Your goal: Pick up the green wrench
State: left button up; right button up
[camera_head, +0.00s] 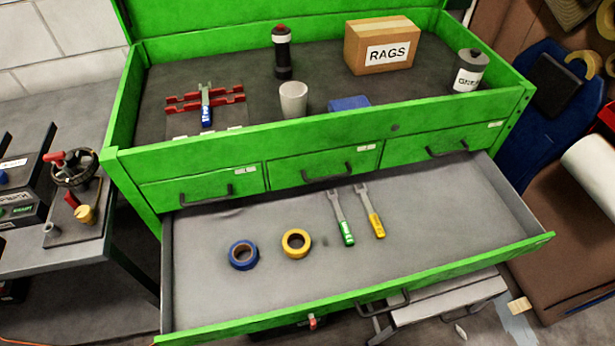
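The green wrench (342,219), with a grey metal head and a green handle, lies in the open drawer (420,222) of the green tool chest. Its head points to the back of the drawer and its handle to the front. A wrench with a yellow handle (371,211) lies just to its right, close beside it and roughly parallel. Nothing covers the green wrench. Neither of my grippers shows in the head view.
A blue tape roll (243,265) and a yellow tape roll (287,244) lie left of the wrenches. The chest's top tray holds a blue-handled wrench (206,108) on a red rack, a cup (293,99) and a RAGS box (357,45). The drawer's right side is clear.

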aim_at(345, 229)
jog(key=k+l+z, duration=0.1)
jog(key=k+z, duration=0.25)
jog(key=k+l+z, duration=0.25)
jog(key=k+z, duration=0.15)
jog(key=k+l+z, duration=0.35)
